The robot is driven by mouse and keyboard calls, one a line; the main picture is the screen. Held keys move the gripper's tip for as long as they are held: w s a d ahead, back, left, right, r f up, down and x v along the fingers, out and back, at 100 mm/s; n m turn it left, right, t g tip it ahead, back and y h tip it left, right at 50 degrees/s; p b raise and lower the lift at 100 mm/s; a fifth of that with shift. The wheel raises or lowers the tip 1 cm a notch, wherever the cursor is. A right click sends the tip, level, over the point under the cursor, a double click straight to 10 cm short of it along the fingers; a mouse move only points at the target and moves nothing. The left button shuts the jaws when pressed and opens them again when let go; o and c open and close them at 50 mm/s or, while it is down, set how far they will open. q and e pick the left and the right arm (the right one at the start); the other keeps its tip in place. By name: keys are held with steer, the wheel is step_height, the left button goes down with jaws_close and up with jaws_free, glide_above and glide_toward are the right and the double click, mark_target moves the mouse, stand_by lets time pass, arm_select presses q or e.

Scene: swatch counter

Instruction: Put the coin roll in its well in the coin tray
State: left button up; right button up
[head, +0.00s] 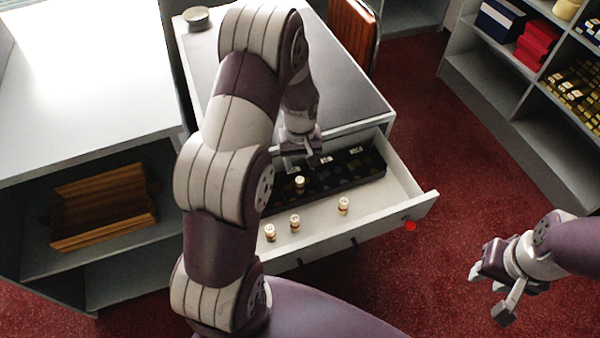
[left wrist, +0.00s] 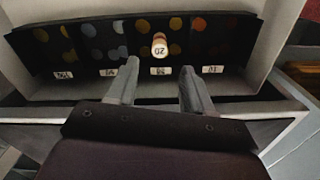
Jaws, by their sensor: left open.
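The black coin tray (head: 345,176) lies in the open drawer, with white labels along its back edge. In the left wrist view the tray (left wrist: 90,78) shows coloured discs in its compartments. A cream coin roll (head: 300,183) with a brown band stands upright at the tray; in the left wrist view this roll (left wrist: 159,45) has "20" on its top. My left gripper (head: 300,160) is open over the tray; its fingers (left wrist: 160,72) point towards that roll, apart from it. Its depth in the tray is unclear. My right gripper (head: 491,292) is open and empty, right of the drawer.
Three more rolls stand on the pale drawer floor in front of the tray: one at left (head: 270,232), one in the middle (head: 295,222), one at right (head: 344,205). The drawer front (head: 330,240) bounds them. A round tin (head: 196,18) sits on the cabinet top.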

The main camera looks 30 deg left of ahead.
arm_select(q)
steer(key=s+d+r+m+t, duration=0.1)
steer(key=s+d+r+m, duration=0.6)
steer(key=s+r, duration=0.4)
steer(key=shift+s+d+r+m, duration=0.3)
steer(key=shift+s+d, duration=0.25)
steer(key=shift+s, duration=0.7)
steer(key=shift+s, duration=0.1)
